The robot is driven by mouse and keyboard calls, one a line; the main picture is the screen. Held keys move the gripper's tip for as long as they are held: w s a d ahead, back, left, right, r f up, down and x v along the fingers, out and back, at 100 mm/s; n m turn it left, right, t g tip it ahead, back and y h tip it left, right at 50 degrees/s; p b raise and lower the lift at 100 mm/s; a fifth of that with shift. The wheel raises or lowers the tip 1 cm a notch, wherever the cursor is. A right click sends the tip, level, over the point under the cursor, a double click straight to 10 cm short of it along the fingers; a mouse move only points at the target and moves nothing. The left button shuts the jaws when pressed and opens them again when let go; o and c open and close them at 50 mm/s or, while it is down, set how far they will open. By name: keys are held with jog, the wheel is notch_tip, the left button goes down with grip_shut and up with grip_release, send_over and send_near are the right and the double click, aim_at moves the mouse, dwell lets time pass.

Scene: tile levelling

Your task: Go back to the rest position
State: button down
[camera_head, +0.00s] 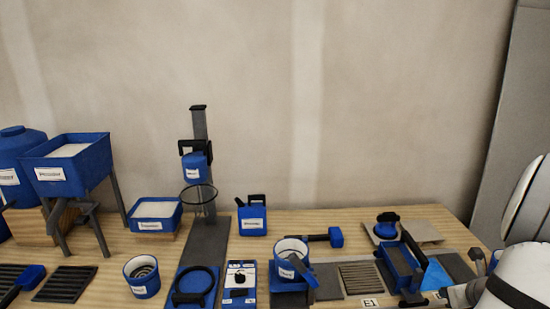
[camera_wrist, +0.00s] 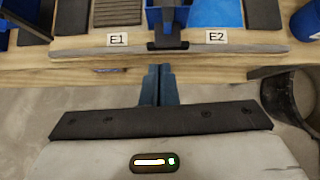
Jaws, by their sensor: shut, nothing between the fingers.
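My gripper (camera_wrist: 158,84) shows in the wrist view, its two dark blue fingers pressed together with nothing between them. It hangs over the front edge of the wooden table (camera_wrist: 100,76), beyond the edge and apart from the things on it. In the head view, a white part of my arm stands at the lower right; my gripper cannot be made out there. The label E1 (camera_wrist: 118,39) and the label E2 (camera_wrist: 215,37) lie ahead of the fingers, on either side of a dark block at the grey strip (camera_wrist: 90,51).
A mallet (camera_head: 335,237) lies at the back of the table. A bucket (camera_head: 291,253) with a tool, a ribbed tile (camera_head: 360,278), a blue box (camera_head: 399,263) and a suction cup (camera_head: 387,225) crowd the right half. A tall stand (camera_head: 199,130) rises left of centre.

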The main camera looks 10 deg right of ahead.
jog(key=w+a+r+n+g+y+p, duration=0.15)
jog(key=a+r+n, duration=0.35)
jog(key=a+n, duration=0.5)
jog(key=w+a+r+n+g+y+p, duration=0.1)
jog(key=w+a+r+n+y, duration=0.35)
jog(key=a, duration=0.85)
jog(key=s+a+r+n+g+h, duration=0.1)
jog(key=s+a+r+n+h, duration=0.1)
jog(key=s+a+n, duration=0.4)
jog(key=s+a+r+n+g+h+p, duration=0.1)
jog(key=s+a+r+n, duration=0.4)
jog(key=n, duration=1.1)
jog(key=s+a+g+h, duration=0.1)
jog(key=s+a+h, duration=0.1)
jog(key=a, duration=0.1)
jog(key=shift+s+p, duration=0.3)
jog(key=shift+a, duration=0.1)
